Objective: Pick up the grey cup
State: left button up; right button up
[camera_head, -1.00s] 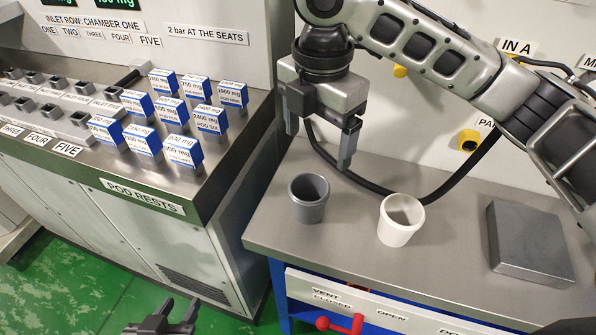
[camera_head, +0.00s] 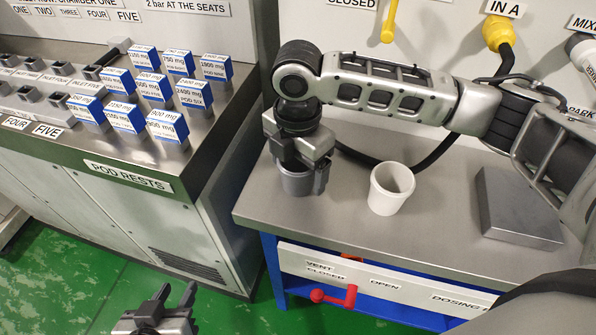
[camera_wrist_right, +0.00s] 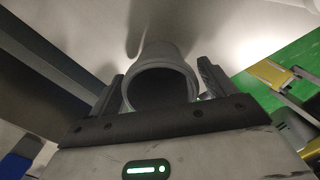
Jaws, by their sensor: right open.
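The grey cup (camera_head: 296,184) stands upright on the steel bench top, left of the white cup (camera_head: 391,189). My right gripper (camera_head: 304,172) is over the grey cup, pointing down, with a finger on either side of it. In the right wrist view the grey cup's (camera_wrist_right: 160,84) open mouth shows between the two spread fingers of my right gripper (camera_wrist_right: 163,85). The gripper is open; whether a finger touches the cup I cannot tell. My left gripper (camera_head: 172,297) is low over the green floor, its fingers apart and empty.
The white cup stands close on the right. A flat grey block (camera_head: 520,208) lies further right on the bench top (camera_head: 345,228). A red handle (camera_head: 335,296) sticks out below the front edge. Several blue and white pods (camera_head: 167,126) stand on the left counter.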

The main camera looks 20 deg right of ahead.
jog(key=shift+f, duration=0.75)
jog(key=c, duration=1.1)
pick_arm(q)
jog(key=shift+f, duration=0.1)
pick_arm(e)
jog(key=shift+o, duration=0.2)
jog(key=shift+r, duration=0.15)
